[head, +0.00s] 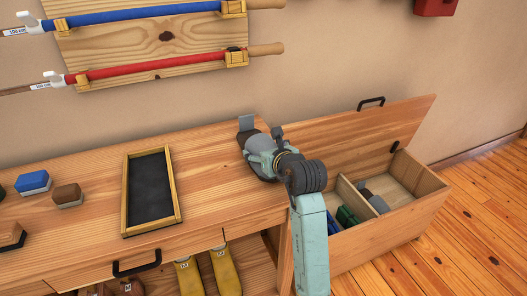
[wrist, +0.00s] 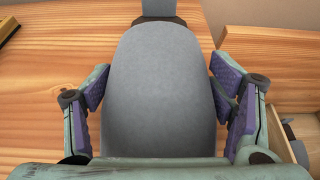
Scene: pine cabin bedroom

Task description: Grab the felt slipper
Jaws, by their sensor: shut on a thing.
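The felt slipper is grey with a dark sole; its upright heel end (head: 246,122) shows on the wooden bench top at the back right in the head view. My gripper (head: 262,150) is over its front part and hides much of it. In the wrist view the slipper's grey toe part (wrist: 160,90) fills the middle, with the dark opening and heel beyond it. I cannot tell whether the sole still touches the bench.
A wood-framed tray (head: 176,215) with a dark inside lies left of the slipper. Blue (head: 33,182) and brown (head: 68,195) blocks sit farther left. An open compartmented chest (head: 415,200) stands at right. Blue and red rods hang on the wall. Bare bench lies between tray and slipper.

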